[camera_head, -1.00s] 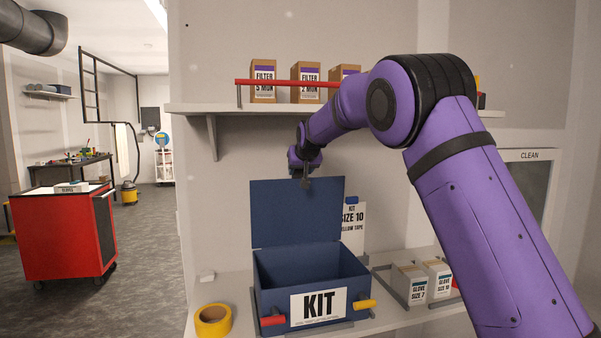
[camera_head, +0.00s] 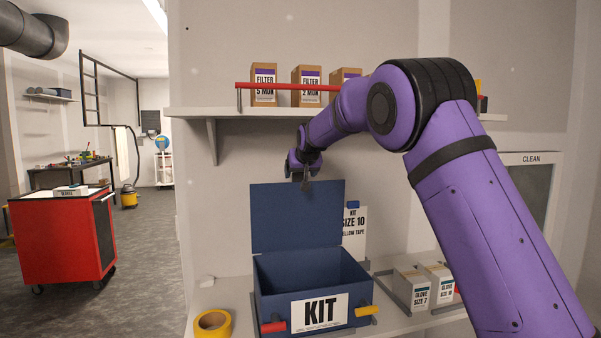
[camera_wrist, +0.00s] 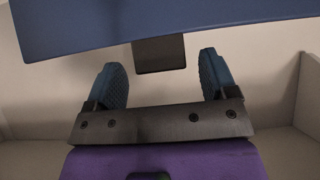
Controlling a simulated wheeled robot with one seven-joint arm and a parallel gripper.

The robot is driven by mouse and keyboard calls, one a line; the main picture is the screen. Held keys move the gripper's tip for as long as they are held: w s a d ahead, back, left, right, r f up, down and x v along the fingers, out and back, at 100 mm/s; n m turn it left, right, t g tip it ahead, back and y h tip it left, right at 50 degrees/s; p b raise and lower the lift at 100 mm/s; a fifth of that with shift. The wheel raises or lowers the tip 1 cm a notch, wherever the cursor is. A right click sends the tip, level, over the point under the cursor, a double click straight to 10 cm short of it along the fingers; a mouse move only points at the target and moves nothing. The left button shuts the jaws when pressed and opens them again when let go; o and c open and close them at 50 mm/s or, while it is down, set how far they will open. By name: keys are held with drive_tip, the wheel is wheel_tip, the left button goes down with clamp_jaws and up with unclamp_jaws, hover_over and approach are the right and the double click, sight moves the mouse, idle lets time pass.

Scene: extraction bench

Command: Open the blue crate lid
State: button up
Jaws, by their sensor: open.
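The blue crate (camera_head: 264,287), with a white KIT label, stands on the bench. Its lid (camera_head: 293,218) is raised and stands upright at the back of the crate. My gripper (camera_head: 306,184) is at the lid's top edge, seen small in the head view. In the wrist view, my gripper (camera_wrist: 163,85) has its two blue fingertips wide apart with nothing between them. The lid's blue edge (camera_wrist: 100,28) crosses the top of that view, with a dark tab (camera_wrist: 160,54) below it, just beyond the fingertips. I cannot tell if the fingers touch the lid.
A shelf (camera_head: 230,112) with filter boxes (camera_head: 263,88) and a red rail (camera_head: 285,86) runs above my gripper. Yellow tape (camera_head: 212,323) lies left of the crate. Glove boxes (camera_head: 412,289) stand in a rack on the right. A size card (camera_head: 353,232) stands behind the crate.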

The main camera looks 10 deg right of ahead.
drive_tip(key=v, duration=1)
drive_tip(key=shift+s+r, duration=0.25)
drive_tip(key=shift+s, duration=0.05)
drive_tip(key=shift+s, duration=0.1)
